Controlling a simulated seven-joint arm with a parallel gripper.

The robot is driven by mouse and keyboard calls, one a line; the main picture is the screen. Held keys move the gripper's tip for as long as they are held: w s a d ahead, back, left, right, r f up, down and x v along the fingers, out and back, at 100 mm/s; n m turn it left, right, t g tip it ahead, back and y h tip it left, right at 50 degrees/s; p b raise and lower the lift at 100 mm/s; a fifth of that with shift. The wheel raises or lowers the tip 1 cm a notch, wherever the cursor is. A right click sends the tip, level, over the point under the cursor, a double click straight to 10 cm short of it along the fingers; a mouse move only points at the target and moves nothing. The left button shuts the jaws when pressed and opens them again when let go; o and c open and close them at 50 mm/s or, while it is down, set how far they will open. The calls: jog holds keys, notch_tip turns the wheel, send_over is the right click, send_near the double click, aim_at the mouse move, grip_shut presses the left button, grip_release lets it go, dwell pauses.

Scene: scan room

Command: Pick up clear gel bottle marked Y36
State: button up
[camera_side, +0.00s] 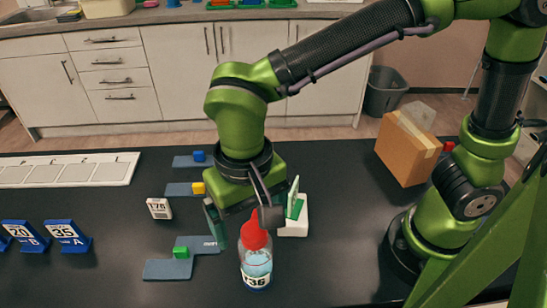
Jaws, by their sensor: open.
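The clear gel bottle marked Y36 (257,264) stands upright on the black table, with a red cap (254,232), pale blue contents and a white label near its base; the label's first character is hard to read. My gripper (254,212) points down at the bottle's cap, its fingers spread apart to the left and right. I cannot tell whether a finger touches the bottle.
A white block with a green part (294,222) stands just right of my gripper. A cardboard box (405,150) stands back right. Table front right of the bottle is clear.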

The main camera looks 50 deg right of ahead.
aim_at(253, 229)
jog(key=f, duration=0.5)
jog(key=shift+s+d+f, duration=0.15)
jog(key=shift+s+d, duration=0.05)
jog(key=c, duration=1.6)
jog(key=shift+o, duration=0.2)
